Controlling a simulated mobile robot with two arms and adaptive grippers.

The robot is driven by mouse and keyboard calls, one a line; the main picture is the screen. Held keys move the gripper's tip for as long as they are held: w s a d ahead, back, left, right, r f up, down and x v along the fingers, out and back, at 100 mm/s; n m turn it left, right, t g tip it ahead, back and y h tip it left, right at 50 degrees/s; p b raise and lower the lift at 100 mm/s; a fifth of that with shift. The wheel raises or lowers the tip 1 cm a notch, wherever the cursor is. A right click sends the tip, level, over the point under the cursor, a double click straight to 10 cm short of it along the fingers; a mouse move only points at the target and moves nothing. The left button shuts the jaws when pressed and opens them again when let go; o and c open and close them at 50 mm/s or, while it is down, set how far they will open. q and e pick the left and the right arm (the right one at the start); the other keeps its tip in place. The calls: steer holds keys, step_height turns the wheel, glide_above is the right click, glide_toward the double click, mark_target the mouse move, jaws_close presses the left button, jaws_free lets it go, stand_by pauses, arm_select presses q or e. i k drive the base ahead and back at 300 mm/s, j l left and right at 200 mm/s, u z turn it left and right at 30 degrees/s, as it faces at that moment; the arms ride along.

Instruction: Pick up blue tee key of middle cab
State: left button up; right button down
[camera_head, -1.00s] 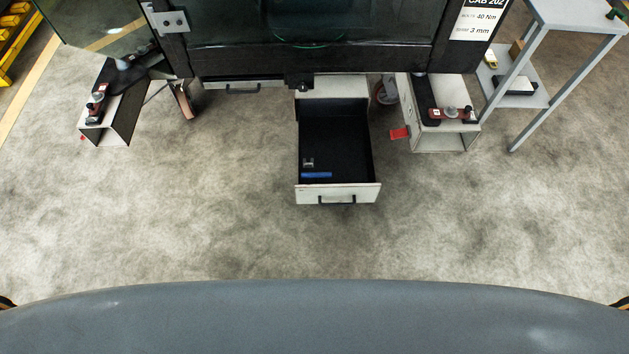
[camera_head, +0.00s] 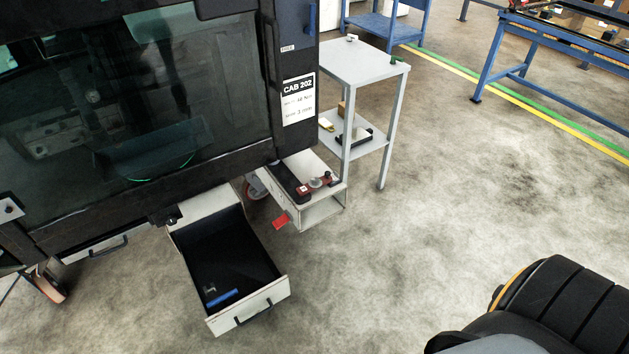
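The middle cab, labelled CAB 202 (camera_head: 299,100), stands on a trolley at the left. A drawer (camera_head: 279,290) below it is pulled open. Inside, near its front wall, lies a small blue bar (camera_head: 223,299) with a small grey piece beside it; it is too small to tell whether this is the tee key. Another blue upright piece (camera_head: 311,18) is on the cab's right edge at the top; its shape is not clear. Neither of my grippers is in view. A black, orange-ringed part of my own body shows at the lower right.
A grey side table (camera_head: 358,64) with a lower shelf stands right of the cab. Blue workbenches (camera_head: 562,42) stand at the back right. The floor at centre right is clear.

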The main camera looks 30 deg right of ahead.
mark_target(222, 297)
steer(key=i+j+z, duration=0.25)
steer(key=i+j, duration=0.15)
steer(key=j, duration=0.2)
steer(key=i+j+z, duration=0.25)
steer(key=j, duration=0.4)
steer(key=i+j+z, duration=0.1)
steer(key=i+j, duration=0.15)
steer(key=j, duration=0.1)
